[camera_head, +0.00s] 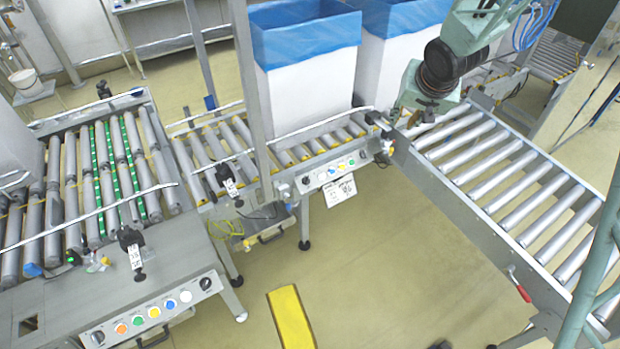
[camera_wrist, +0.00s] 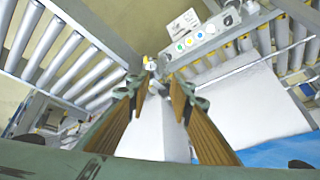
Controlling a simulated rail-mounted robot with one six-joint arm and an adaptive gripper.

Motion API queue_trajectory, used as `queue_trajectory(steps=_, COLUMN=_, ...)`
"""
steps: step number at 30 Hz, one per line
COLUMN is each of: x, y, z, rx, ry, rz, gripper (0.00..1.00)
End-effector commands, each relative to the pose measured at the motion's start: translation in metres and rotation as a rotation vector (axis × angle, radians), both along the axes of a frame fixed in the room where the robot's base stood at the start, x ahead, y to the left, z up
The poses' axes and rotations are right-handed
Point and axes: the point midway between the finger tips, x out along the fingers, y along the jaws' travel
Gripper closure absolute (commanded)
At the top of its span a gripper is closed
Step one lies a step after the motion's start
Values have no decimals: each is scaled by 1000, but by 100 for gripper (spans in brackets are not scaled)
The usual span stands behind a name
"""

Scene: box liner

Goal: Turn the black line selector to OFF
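Black knobs that may be the line selector show on two button panels: one at the left end of the middle panel (camera_head: 306,181), one at the right end of the front-left panel (camera_head: 206,283). Which is the selector I cannot tell. The middle panel's knob also shows in the wrist view (camera_wrist: 228,20). My gripper (camera_head: 428,104) is above the corner where the middle and right conveyors meet. In the wrist view its brown-padded fingers (camera_wrist: 160,80) are apart with nothing held. A small round pale fitting with yellow (camera_wrist: 151,64) shows just beyond the fingertips.
The right roller conveyor (camera_head: 500,175) is empty and has a red handle (camera_head: 519,285). A white tag (camera_head: 340,190) hangs below the middle panel.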

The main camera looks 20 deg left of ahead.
Motion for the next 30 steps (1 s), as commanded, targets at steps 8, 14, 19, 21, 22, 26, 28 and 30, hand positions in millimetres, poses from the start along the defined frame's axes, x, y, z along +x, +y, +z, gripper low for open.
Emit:
queue_trajectory(steps=8, x=16, y=45, z=-50, rx=57, ry=20, rz=38, gripper=80)
queue_trajectory(steps=14, x=21, y=79, z=-87, rx=103, ry=40, rz=67, gripper=80)
queue_trajectory(steps=19, x=22, y=107, z=-119, rx=144, ry=61, rz=89, gripper=80)
queue_trajectory(steps=21, x=21, y=118, z=-133, rx=162, ry=72, rz=97, gripper=80)
queue_trajectory(steps=22, x=20, y=123, z=-139, rx=169, ry=77, rz=102, gripper=80)
queue_trajectory(steps=26, x=16, y=145, z=-164, rx=203, ry=99, rz=118, gripper=80)
queue_trajectory(steps=28, x=12, y=155, z=-179, rx=221, ry=112, rz=127, gripper=80)
queue_trajectory(steps=30, x=9, y=166, z=-193, rx=239, ry=126, rz=134, gripper=80)
